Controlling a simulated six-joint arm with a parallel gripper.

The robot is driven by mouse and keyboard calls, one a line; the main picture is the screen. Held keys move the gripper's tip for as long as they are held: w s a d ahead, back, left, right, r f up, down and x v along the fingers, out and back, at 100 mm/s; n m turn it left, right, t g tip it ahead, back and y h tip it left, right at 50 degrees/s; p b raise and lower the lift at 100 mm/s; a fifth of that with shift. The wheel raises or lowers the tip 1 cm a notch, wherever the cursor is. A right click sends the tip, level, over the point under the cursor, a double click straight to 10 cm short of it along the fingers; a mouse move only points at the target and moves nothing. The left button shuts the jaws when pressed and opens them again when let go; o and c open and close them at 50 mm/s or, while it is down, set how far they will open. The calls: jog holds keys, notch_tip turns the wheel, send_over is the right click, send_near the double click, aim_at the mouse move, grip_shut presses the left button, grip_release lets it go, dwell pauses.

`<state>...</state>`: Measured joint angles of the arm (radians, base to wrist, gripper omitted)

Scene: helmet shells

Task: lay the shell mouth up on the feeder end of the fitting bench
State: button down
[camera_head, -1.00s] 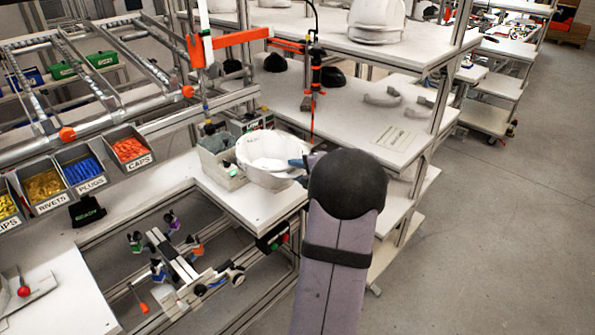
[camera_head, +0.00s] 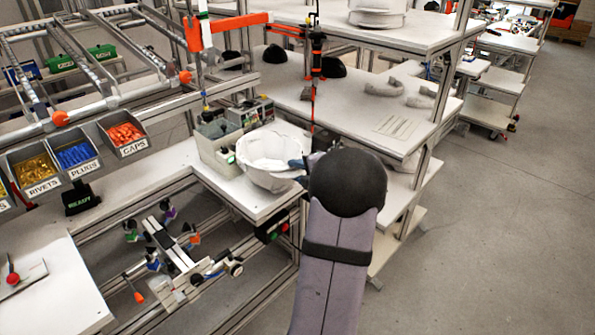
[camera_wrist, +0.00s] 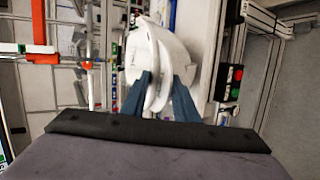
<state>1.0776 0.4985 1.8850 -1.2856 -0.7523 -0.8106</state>
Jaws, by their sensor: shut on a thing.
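The white helmet shell (camera_head: 262,150) is mouth up over the end of the white fitting bench (camera_head: 252,204) in the head view. I cannot tell whether its underside touches the bench top. My gripper (camera_head: 300,163) is at the shell's right side, partly hidden behind my dark wrist. In the wrist view the blue fingers (camera_wrist: 160,98) are shut on the rim of the shell (camera_wrist: 172,52), one finger on each side of its wall. The far side of the shell's underside is hidden.
A grey bin (camera_head: 217,150) and a small control box (camera_head: 250,113) stand close behind and left of the shell. A button box (camera_head: 273,228) hangs on the bench's front edge. Shelving (camera_head: 405,140) stands right. Parts bins (camera_head: 75,157) line the left.

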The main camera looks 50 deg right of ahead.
jog(key=shift+r, duration=0.1)
jog(key=c, duration=1.3)
grip_release()
jog(key=shift+s, duration=0.15)
jog(key=b+v, duration=0.2)
jog(key=v, duration=0.5)
